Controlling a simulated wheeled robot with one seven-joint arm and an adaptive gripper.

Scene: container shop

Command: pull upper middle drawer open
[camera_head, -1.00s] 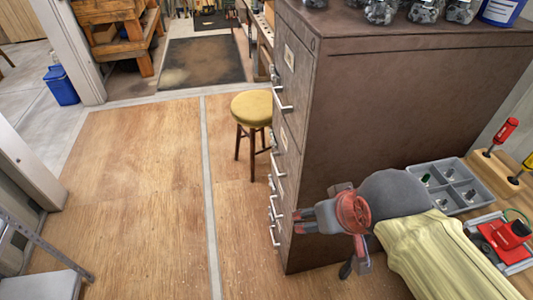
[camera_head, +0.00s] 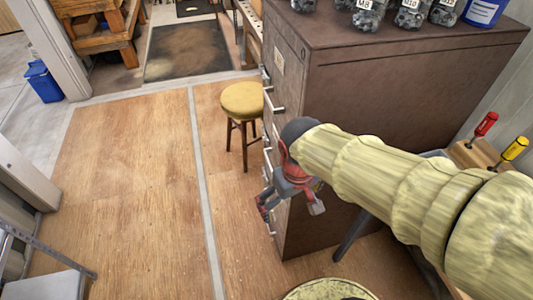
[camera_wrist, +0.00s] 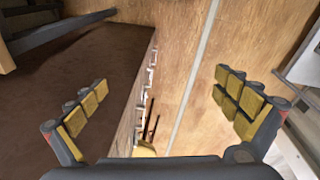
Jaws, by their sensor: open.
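The brown filing cabinet (camera_head: 395,95) stands right of centre in the head view, its drawer fronts facing left and seen at a steep angle. The upper drawer handle (camera_head: 273,103) is visible above my arm; lower handles are partly hidden behind my gripper. My gripper (camera_head: 266,206) is beside the cabinet's front corner, pointing down and left. In the wrist view my gripper (camera_wrist: 163,100) is open and empty, its yellow-padded fingers wide apart. The cabinet side (camera_wrist: 85,75) and a row of handles (camera_wrist: 148,80) show between the fingers. I cannot tell contact with any handle.
A stool with a yellow seat (camera_head: 242,100) stands left of the cabinet front. Jars (camera_head: 368,16) and a blue tub (camera_head: 484,10) sit on the cabinet top. Screwdrivers in a wooden block (camera_head: 490,150) are at right. The wooden floor (camera_head: 130,190) at left is clear.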

